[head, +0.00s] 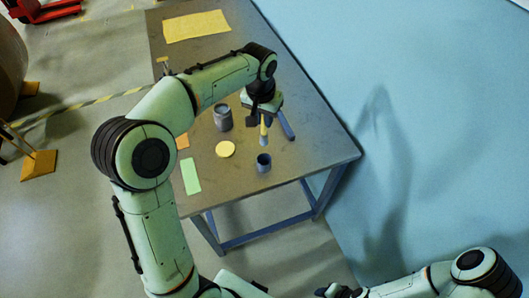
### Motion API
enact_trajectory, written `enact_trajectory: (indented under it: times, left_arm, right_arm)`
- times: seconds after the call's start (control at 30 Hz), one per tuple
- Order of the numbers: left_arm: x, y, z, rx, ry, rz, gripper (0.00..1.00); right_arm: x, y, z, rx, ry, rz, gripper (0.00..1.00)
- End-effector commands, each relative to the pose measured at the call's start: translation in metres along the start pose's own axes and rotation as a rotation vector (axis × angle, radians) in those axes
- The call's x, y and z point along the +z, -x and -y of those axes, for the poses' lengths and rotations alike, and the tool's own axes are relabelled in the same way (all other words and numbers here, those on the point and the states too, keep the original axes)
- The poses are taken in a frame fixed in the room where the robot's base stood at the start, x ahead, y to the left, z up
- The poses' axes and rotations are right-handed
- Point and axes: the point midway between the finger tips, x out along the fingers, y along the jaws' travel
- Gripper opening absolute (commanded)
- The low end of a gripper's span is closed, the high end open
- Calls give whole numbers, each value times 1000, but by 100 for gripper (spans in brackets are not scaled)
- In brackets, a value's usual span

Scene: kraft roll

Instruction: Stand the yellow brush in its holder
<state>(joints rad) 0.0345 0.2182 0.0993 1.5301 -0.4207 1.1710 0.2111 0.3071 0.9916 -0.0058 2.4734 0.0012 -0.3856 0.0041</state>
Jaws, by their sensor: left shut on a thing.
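My left gripper (264,118) is shut on the yellow brush (264,131). It holds the brush roughly upright, with its grey lower end pointing down, above the table. A small dark blue open cup (264,164), which looks like the holder, stands on the table near the front edge. In the picture the brush's lower end is just above the cup's mouth and looks apart from it. The exact height and sideways offset are hard to tell. The gripper hides the brush's upper part.
A grey cup (223,118) stands left of the brush. A round yellow disc (225,149), a green card (191,176) and an orange piece (182,141) lie nearby. A blue bar (286,124) is right of the gripper. A yellow sheet (197,26) lies at the table's far end.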

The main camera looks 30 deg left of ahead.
Motion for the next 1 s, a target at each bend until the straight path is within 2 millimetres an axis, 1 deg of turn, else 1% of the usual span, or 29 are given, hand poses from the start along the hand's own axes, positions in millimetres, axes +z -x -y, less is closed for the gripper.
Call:
enact_trajectory:
  times: [0.03, 0.1, 0.2, 0.3, 0.53, 0.7, 0.8, 0.9, 1.0]
  left_arm:
    - [5, -19, 1, -1, 0, 9, 0]
    - [8, -37, 0, -1, 0, 7, 0]
    - [11, -60, 0, -1, 1, 6, 0]
    - [12, -76, 0, -1, 1, 3, 0]
    - [15, -95, 0, -1, 1, 1, 0]
    - [20, -126, 0, 0, 1, 3, 0]
    - [22, -139, 0, -1, 0, 1, 0]
    - [22, -144, 0, 0, 2, 0, 0]
    - [22, -144, 0, 0, 2, -2, 0]
  right_arm:
    - [4, -6, -4, 2, -2, 6, 43]
    - [6, -9, -5, 3, -3, 8, 43]
    - [8, -12, -7, 4, -4, 11, 43]
    - [9, -13, -8, 4, -4, 12, 43]
    - [10, -15, -9, 5, -5, 13, 43]
    - [12, -18, -11, 5, -6, 15, 43]
    - [12, -19, -11, 6, -6, 16, 43]
    - [12, -19, -11, 6, -6, 16, 43]
    - [12, -19, -11, 6, -6, 16, 43]
